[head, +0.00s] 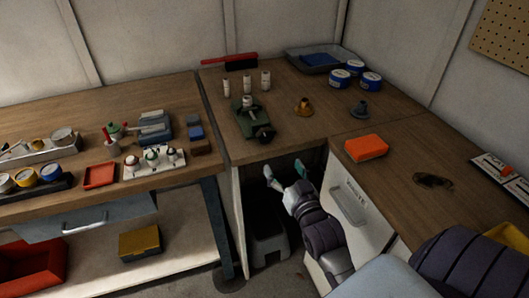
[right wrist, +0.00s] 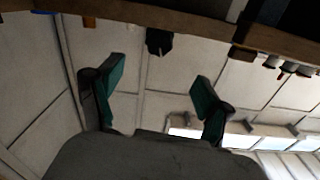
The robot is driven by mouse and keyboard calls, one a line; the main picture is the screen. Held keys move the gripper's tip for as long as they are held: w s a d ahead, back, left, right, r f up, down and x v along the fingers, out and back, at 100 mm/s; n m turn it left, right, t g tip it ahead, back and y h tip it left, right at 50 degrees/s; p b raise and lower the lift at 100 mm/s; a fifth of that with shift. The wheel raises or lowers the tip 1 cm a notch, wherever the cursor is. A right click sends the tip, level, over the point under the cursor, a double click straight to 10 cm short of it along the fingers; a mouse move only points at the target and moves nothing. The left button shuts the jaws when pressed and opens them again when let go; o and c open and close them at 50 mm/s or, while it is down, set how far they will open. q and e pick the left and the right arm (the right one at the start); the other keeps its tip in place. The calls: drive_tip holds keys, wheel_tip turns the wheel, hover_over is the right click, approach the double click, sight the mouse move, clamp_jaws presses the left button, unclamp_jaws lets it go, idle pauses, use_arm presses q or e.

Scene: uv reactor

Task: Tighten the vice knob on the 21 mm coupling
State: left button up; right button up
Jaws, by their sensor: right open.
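The green vice (head: 246,116) stands on the wooden worktop near its front edge. Its dark knob (head: 265,134) faces the front edge. A pale, small cylindrical piece (head: 247,101) stands at the vice jaws; its size cannot be read. In the right wrist view a dark knob-like part (right wrist: 160,42) shows near the worktop edge, beyond and between my fingers. My right gripper (head: 284,170) is open and empty, in front of the worktop and below the knob in the picture. Its teal-padded fingers also show spread in the right wrist view (right wrist: 160,86). My left gripper is out of view.
Several pale cylinders (head: 249,84) stand behind the vice. An orange block (head: 366,147) lies near the right worktop's edge. A grey bin (head: 268,235) and a white cabinet front (head: 352,215) are below.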

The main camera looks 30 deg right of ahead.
sight(266, 138)
drive_tip(key=p+x, duration=0.1)
drive_tip(key=x, duration=1.2)
drive_tip(key=shift+r, duration=0.1)
drive_tip(key=shift+w, duration=0.4)
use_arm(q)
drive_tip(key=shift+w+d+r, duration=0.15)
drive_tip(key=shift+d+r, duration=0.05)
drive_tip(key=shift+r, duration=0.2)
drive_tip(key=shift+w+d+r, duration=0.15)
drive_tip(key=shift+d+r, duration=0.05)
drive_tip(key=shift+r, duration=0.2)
use_arm(e)
drive_tip(key=shift+p, duration=0.3)
drive_tip(key=c, duration=1.2)
drive_tip(key=shift+o, duration=0.2)
drive_tip(key=shift+r+m+p, duration=0.1)
drive_tip(key=shift+m+p, duration=0.25)
drive_tip(key=shift+m, duration=0.05)
drive_tip(key=shift+m+p, duration=0.5)
drive_tip(key=shift+m, duration=0.4)
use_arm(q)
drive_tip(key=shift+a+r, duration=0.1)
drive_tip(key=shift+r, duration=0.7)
